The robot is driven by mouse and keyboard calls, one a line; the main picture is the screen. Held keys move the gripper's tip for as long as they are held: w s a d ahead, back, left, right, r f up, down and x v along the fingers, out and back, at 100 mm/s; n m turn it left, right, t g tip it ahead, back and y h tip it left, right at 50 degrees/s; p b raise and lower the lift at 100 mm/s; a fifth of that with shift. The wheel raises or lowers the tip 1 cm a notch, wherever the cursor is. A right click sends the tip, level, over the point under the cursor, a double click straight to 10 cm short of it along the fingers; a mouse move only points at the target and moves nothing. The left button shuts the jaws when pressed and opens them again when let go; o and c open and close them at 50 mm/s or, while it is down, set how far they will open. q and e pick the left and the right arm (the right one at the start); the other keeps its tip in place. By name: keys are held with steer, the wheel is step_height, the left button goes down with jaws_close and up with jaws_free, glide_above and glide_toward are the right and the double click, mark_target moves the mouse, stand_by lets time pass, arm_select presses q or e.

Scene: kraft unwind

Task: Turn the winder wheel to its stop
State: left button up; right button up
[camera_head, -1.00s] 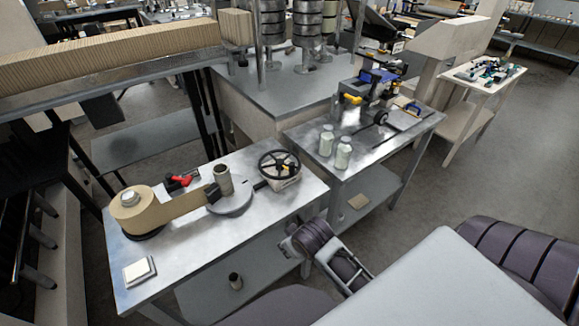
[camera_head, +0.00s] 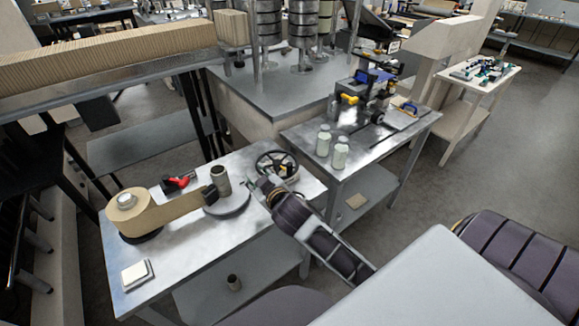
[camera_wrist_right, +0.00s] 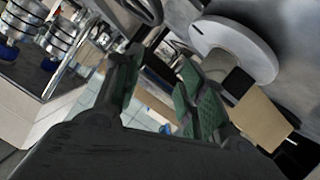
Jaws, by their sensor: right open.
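The black spoked winder wheel (camera_head: 277,160) stands at the right end of the metal bench. Part of its rim shows at the top of the right wrist view (camera_wrist_right: 146,10). My right gripper (camera_head: 260,185) is at the wheel's near left side in the head view. Its two green-padded fingers (camera_wrist_right: 160,85) are apart with nothing held between them. Contact with the rim cannot be told. My arm covers the lower part of the wheel's mount. My left gripper is not in view.
A small white block (camera_head: 137,273) lies at the near left. Jars (camera_head: 340,153) stand on the right-hand table.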

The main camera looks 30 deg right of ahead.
steer(key=w+a+r+n+t+y, duration=0.3)
steer(key=a+r+n+y, duration=0.1)
steer(key=r, duration=0.5)
steer(key=w+a+r+n+t+y, duration=0.25)
steer(key=a+r+n+y, duration=0.2)
steer(key=r, duration=0.45)
steer(key=s+a+r+n+g+y, duration=0.1)
steer(key=s+a+n+g+y, duration=0.2)
steer(key=a+n+g+y, duration=0.5)
steer(key=s+a+r+n+g+y, duration=0.25)
steer(key=a+n+g+y, duration=0.2)
steer(key=n, duration=0.75)
steer(key=d+f+n+g+h, duration=0.5)
steer(key=d+f+g+h, duration=0.1)
steer(key=d+f+h, duration=0.55)
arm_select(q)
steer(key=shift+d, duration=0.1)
arm_select(e)
steer(key=w+d+r+m+g+h, duration=0.1)
steer(key=d+h, duration=0.7)
steer(key=d, duration=1.3)
steer(key=shift+d+r+m, duration=0.25)
steer(key=shift+r+m, duration=0.1)
steer(key=shift+m, duration=0.4)
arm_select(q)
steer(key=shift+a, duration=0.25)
arm_select(e)
steer(key=shift+w+h, duration=0.1)
steer(key=shift+h, duration=0.15)
